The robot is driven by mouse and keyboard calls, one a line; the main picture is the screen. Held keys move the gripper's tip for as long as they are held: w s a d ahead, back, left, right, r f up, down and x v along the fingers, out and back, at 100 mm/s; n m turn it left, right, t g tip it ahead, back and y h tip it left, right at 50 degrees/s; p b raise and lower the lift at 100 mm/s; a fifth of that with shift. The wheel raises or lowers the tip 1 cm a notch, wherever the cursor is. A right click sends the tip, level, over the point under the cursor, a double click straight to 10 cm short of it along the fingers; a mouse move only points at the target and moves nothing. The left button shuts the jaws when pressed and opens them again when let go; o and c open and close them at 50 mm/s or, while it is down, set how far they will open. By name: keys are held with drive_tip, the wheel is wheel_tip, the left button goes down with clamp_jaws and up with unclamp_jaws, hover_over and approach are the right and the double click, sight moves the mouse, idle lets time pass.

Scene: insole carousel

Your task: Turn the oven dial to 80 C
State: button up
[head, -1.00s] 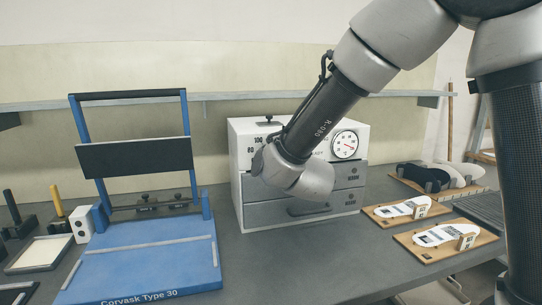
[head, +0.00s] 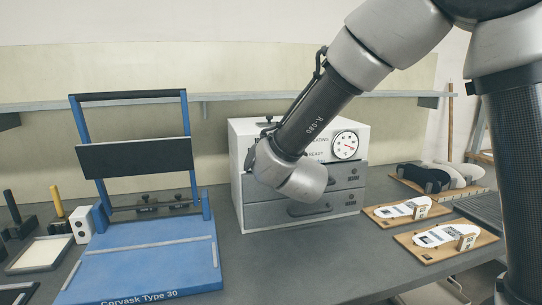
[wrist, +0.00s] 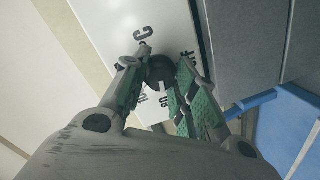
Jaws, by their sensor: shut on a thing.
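The oven (head: 345,205) is a white box with grey drawers in the middle of the head view. Its black dial (wrist: 158,72) shows in the wrist view on the white panel, with printed marks around it, including C, the end of OFF and 80. My gripper (wrist: 165,62) has its green-padded fingers on either side of the dial and is shut on it. A pale mark on the dial appears to face the 80, but it is small and partly shaded. In the head view my wrist hides the dial and fingers.
A round gauge (head: 345,145) is on the oven's front. A blue press (head: 150,265) stands left of the oven. Wooden boards with white insoles (head: 437,235) lie to the right. The bench (head: 290,265) in front of the oven is clear.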

drive_tip(key=shift+r, duration=0.15)
drive_tip(key=o, duration=1)
drive_tip(key=shift+w+a, duration=0.1)
drive_tip(key=v, duration=1.2)
